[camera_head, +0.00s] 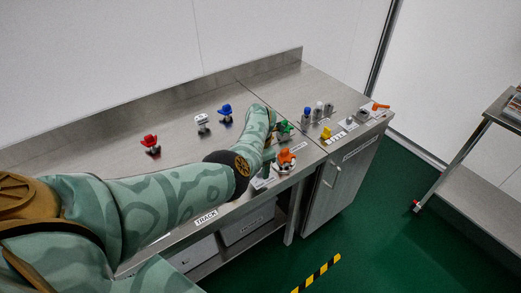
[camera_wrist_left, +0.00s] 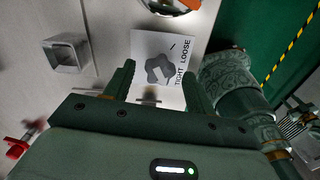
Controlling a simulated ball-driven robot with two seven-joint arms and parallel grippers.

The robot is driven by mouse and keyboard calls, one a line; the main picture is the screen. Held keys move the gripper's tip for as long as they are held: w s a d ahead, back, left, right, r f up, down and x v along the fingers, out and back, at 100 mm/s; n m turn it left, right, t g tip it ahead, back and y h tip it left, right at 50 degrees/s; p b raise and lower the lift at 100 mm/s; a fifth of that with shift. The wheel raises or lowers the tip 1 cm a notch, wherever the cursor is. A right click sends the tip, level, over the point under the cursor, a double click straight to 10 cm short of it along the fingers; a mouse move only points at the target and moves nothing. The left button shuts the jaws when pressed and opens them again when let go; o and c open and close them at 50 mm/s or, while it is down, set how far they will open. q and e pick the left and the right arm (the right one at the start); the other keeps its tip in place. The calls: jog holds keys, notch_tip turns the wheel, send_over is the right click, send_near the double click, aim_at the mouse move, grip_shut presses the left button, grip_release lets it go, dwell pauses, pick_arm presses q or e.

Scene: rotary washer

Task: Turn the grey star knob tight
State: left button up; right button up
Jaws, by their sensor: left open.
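The grey star knob (camera_wrist_left: 158,68) shows in the left wrist view on a white plate (camera_wrist_left: 143,42) marked TIGHT and LOOSE. My left gripper (camera_wrist_left: 160,76) is open, with one finger on each side of the knob in that picture. I cannot tell whether the fingers touch it or how high they are above it. In the head view my left gripper (camera_head: 268,160) points down at the bench's front edge, and I cannot make out the grey knob there.
An orange knob (camera_head: 285,156) and a green one (camera_head: 285,128) stand close beside my left gripper. Red (camera_head: 150,141), white (camera_head: 202,119) and blue (camera_head: 225,111) fittings stand farther back. A square metal piece (camera_wrist_left: 50,55) is left in the wrist view. The front left bench is behind my arm.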

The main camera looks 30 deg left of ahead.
pick_arm(q)
notch_tip(320, 180, up, 15)
jog(key=p, duration=0.6)
jog(key=shift+r, duration=0.2)
